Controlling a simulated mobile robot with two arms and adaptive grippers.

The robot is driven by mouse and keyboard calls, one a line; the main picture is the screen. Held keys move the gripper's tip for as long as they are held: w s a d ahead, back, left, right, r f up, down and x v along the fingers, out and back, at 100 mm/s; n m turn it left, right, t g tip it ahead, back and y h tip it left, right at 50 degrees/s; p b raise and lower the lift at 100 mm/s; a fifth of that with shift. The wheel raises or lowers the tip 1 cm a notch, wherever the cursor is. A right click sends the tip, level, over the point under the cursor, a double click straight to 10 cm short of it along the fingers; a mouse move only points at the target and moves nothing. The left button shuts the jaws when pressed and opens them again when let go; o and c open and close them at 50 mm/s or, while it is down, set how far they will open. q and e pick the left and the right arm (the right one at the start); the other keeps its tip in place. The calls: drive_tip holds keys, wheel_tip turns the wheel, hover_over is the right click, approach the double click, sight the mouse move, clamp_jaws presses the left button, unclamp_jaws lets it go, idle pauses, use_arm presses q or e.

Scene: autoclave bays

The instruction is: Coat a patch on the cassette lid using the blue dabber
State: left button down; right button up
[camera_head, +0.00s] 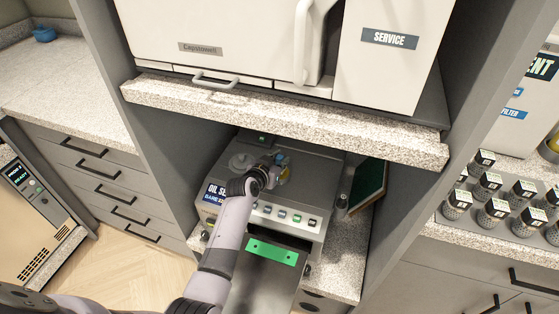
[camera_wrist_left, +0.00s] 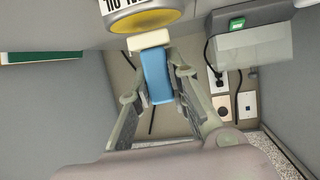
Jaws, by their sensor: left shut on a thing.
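My left gripper (camera_head: 272,172) reaches over the machine under the shelf. In the left wrist view its fingers (camera_wrist_left: 160,88) are shut on the blue dabber (camera_wrist_left: 157,78). The dabber's cream pad (camera_wrist_left: 149,40) points away from the fingers, close to the yellow round end (camera_wrist_left: 146,21) of a dark-lettered cylinder; I cannot tell whether they touch. In the head view only a bit of blue (camera_head: 280,158) shows by the fingers. A grey flat panel with a green strip (camera_head: 272,251) lies at the machine's front; I cannot tell whether it is the cassette lid. My right gripper is out of view.
A speckled shelf (camera_head: 290,121) with a white autoclave (camera_head: 225,30) hangs above the machine (camera_head: 311,219). A dark green board (camera_head: 368,184) leans at the right side wall.

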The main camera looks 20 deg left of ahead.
sight(279, 157)
use_arm(q)
drive_tip(key=shift+f+b, duration=0.45)
drive_tip(key=shift+f, duration=0.15)
idle(1.1)
drive_tip(key=shift+r, duration=0.1)
wheel_tip(279, 157, up, 7)
drive_tip(key=p, duration=0.7)
idle(0.7)
